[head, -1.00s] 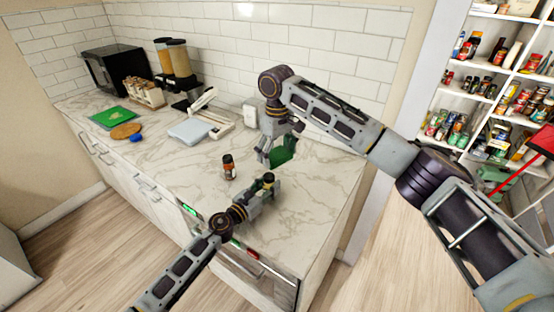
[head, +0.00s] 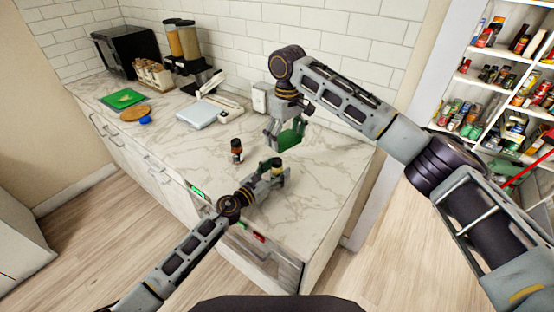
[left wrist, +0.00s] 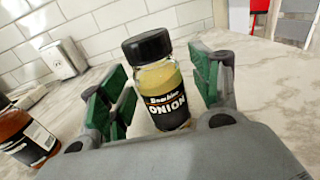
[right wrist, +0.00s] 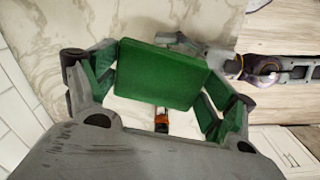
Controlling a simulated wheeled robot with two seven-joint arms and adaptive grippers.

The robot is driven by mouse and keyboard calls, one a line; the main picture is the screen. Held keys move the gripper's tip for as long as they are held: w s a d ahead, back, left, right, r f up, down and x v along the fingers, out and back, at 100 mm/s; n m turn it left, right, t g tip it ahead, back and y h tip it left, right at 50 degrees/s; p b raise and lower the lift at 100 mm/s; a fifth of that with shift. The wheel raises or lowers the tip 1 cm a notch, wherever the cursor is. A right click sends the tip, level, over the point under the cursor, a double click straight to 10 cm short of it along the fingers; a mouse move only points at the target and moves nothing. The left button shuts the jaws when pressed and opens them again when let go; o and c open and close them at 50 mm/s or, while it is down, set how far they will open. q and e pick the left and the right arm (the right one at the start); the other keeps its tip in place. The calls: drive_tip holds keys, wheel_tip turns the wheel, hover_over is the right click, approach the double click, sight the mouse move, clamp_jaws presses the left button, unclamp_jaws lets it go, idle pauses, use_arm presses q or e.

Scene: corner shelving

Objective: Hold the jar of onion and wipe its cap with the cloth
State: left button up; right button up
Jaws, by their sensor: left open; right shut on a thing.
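The jar of onion (left wrist: 165,95) stands upright with a black cap, yellowish contents and a black label in the left wrist view. It also shows in the head view (head: 277,164). My left gripper (left wrist: 160,100) is open, with its green-padded fingers on either side of the jar; I see gaps between the pads and the glass. My right gripper (head: 283,141) hangs above the counter, beyond the jar. It is shut on a flat green cloth (right wrist: 160,76), which also shows in the head view (head: 292,134). The cloth is apart from the cap.
A second, brown jar (head: 236,151) stands left of the onion jar on the marble counter (head: 190,155). A white toaster-like box (head: 262,97) is by the tiled wall. A scale (head: 196,115), green board (head: 123,98) and dispensers are farther left. The counter's front edge is close.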

use_arm(q)
drive_tip(key=shift+s+a, duration=0.1)
drive_tip(key=shift+v, duration=5.85)
drive_tip(key=shift+s+f, duration=0.1)
use_arm(e)
drive_tip(key=shift+s, duration=0.1)
